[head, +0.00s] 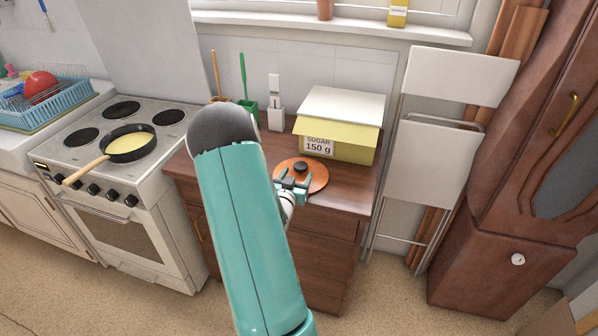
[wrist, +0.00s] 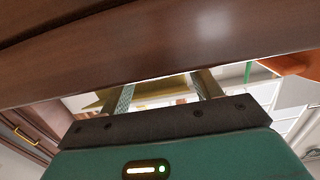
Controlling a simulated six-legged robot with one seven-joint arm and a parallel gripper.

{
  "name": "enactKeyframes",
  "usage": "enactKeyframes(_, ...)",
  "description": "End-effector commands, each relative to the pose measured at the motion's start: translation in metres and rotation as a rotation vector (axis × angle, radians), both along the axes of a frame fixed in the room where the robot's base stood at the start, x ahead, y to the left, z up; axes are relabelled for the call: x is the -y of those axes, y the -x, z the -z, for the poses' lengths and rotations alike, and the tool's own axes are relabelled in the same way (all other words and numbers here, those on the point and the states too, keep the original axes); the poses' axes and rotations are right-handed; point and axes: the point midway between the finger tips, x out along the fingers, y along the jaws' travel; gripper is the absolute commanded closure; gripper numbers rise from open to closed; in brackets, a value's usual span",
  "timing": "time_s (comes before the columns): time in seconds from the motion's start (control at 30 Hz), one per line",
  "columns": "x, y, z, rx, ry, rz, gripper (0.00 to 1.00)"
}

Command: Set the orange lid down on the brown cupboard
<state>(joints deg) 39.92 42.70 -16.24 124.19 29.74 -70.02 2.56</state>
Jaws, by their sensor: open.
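The orange lid (head: 319,178) with its dark knob (head: 300,168) appears to lie flat on top of the brown cupboard (head: 345,190), in front of the sugar box. My gripper (head: 293,182) is at the lid's near side, close to the knob, and covers part of the lid. In the wrist view the two fingers (wrist: 165,86) are apart with nothing seen between them. An orange piece, probably the lid (wrist: 292,65), shows at the right edge there. Whether a finger touches the lid cannot be told.
A yellow sugar box (head: 337,139) stands behind the lid. A green holder (head: 247,112) and a white holder (head: 276,118) stand at the back. The stove with a pan (head: 130,143) is left; folded white chairs (head: 432,160) lean at right.

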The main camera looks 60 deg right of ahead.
Motion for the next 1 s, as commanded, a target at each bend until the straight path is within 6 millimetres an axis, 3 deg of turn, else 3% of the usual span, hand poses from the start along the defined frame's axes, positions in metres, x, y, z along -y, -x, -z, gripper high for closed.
enactKeyframes(0.2, -0.049, 0.007, -0.002, 0.000, -0.001, -0.003, 0.37)
enactKeyframes(0.4, -0.079, 0.012, -0.003, 0.000, 0.000, -0.002, 0.37)
enactKeyframes(0.77, -0.088, 0.013, -0.004, 0.002, -0.001, -0.003, 0.37)
enactKeyframes(0.87, -0.092, 0.001, -0.008, 0.017, -0.032, -0.028, 0.37)
enactKeyframes(1.0, -0.115, -0.044, -0.023, 0.058, -0.156, -0.136, 0.37)
